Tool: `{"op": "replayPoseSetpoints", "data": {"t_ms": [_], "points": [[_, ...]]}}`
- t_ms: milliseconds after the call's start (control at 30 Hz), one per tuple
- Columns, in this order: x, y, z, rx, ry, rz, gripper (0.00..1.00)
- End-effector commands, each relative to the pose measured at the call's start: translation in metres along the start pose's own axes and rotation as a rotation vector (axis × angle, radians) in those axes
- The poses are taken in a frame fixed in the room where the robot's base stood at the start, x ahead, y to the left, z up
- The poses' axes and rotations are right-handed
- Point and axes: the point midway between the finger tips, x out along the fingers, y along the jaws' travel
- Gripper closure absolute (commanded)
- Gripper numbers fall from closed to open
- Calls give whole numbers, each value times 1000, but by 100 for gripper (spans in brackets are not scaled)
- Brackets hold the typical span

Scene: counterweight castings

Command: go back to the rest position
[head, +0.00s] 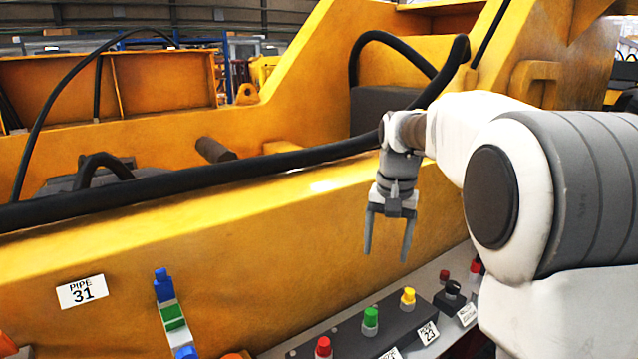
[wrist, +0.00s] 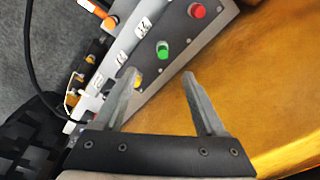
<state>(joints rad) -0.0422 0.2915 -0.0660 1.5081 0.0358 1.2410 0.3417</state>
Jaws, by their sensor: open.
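My gripper (head: 387,248) hangs from my white and grey arm at the right of the head view, fingers pointing down. It is open, with nothing between its fingers. It is in front of the yellow machine beam and above the panel with the buttons, apart from both as far as I can tell. In the wrist view my gripper (wrist: 160,82) shows two spread grey fingers. The left finger partly covers a yellow button there.
A dark control panel (head: 345,335) carries red (head: 323,347), green (head: 370,321) and yellow (head: 407,299) buttons. A "PIPE 31" label (head: 82,291) and a blue-green fitting (head: 173,318) are at lower left. A thick black hose (head: 200,184) runs along the yellow beam (head: 200,235).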

Motion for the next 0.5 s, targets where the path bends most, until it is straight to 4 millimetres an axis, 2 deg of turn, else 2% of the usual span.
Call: {"op": "replayPoseSetpoints", "data": {"t_ms": [33,200,500], "points": [[-10,5,12,-15,18,-9,27],[-33,19,48,-67,71,-31,27],[-54,44,116,-164,169,-59,27]]}}
